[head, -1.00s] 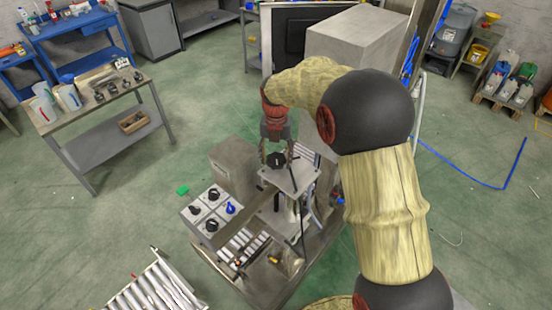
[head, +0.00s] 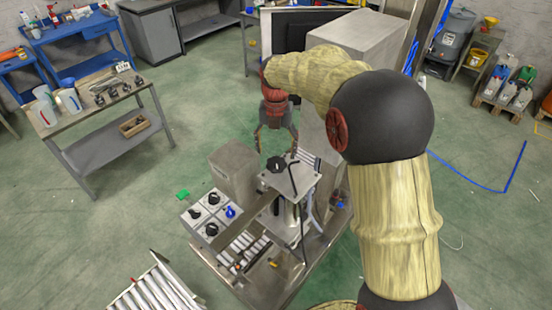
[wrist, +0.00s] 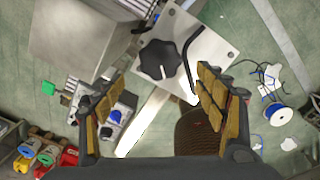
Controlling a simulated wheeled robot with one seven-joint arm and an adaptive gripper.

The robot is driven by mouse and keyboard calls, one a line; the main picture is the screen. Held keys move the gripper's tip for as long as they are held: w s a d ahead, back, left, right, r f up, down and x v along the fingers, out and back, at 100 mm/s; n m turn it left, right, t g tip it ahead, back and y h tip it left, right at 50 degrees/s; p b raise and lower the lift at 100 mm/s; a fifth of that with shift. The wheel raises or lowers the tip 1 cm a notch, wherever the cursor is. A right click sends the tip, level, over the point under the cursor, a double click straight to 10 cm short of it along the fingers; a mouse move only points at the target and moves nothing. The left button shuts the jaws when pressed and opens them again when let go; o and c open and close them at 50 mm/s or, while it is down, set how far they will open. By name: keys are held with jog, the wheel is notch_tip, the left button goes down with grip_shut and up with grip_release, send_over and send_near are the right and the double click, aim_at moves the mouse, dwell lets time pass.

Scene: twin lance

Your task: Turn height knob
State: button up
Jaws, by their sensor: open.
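The black lobed knob (head: 276,164) sits on top of a light metal plate (head: 298,184) on the bench machine. It also shows in the wrist view (wrist: 159,59), unobstructed, beyond my fingertips. My gripper (head: 276,147) is open and empty, above the knob and apart from it. In the wrist view the two padded fingers of my gripper (wrist: 160,88) are spread wide, with the knob lined up roughly between them but farther off. A bent dark rod (wrist: 190,58) stands beside the knob on the plate.
A grey control box (head: 222,205) with black and blue knobs stands left of the machine. A grey metal block (head: 235,170) is close behind it. A large grey cabinet (head: 355,45) stands behind my arm. A rack of light bars (head: 155,290) is at front left.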

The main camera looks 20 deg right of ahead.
aim_at(276, 164)
notch_tip(276, 164, up, 5)
jog(key=shift+r, duration=0.15)
jog(key=shift+p, duration=0.3)
